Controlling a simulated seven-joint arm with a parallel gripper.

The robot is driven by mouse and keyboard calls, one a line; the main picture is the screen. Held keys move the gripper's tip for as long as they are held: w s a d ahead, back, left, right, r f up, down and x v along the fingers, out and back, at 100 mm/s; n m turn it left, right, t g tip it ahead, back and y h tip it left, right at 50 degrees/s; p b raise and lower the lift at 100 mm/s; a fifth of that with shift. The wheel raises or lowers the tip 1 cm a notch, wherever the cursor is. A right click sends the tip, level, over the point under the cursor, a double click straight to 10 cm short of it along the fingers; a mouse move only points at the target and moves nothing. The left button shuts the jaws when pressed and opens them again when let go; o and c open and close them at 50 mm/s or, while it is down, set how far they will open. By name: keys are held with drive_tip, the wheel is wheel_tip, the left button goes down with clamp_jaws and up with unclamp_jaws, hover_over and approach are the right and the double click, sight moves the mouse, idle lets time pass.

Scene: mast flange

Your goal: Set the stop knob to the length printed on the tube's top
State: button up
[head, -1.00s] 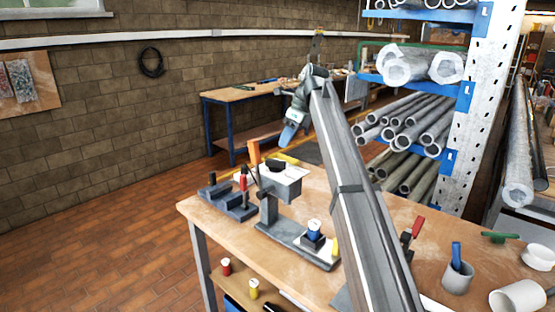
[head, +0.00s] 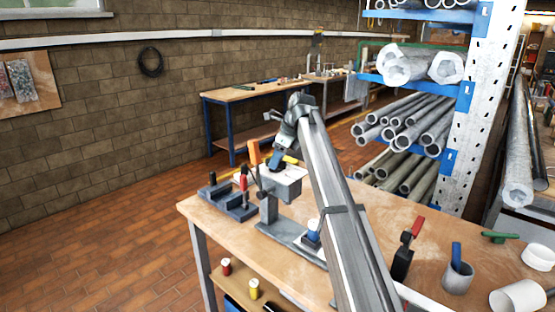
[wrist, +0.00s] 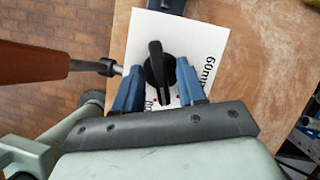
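The black stop knob (wrist: 156,65) sits on a white dial plate (wrist: 205,40) in the wrist view, its long grip running roughly up and down the picture. "60mm" is printed to its right; another marking below is partly hidden by my gripper. My gripper (wrist: 157,88) is open, its blue fingers on either side of the knob's lower end with gaps; contact is not visible. In the head view my gripper (head: 284,164) is at the top of the grey box (head: 282,184).
An orange-handled lever (wrist: 35,60) lies close left of my gripper; it also shows in the head view (head: 253,153). A clamp with a red handle (head: 243,184) stands left on the bench (head: 340,190). A red-handled clamp (head: 408,245) and a grey cup (head: 457,277) are right.

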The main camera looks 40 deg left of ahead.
clamp_jaws()
idle(0.4)
drive_tip(key=n, duration=0.2)
drive_tip(key=n+g+h, duration=0.1)
drive_tip(key=n, duration=0.1)
drive_tip(key=shift+w+a+n+g, duration=0.1)
drive_tip(key=shift+w+n+g, duration=0.05)
drive_tip(key=shift+n+g, duration=0.2)
drive_tip(key=shift+n+g+h, duration=0.35)
drive_tip(key=shift+n+h, duration=0.25)
drive_tip(key=shift+n, duration=1.45)
drive_tip(key=shift+f, duration=0.1)
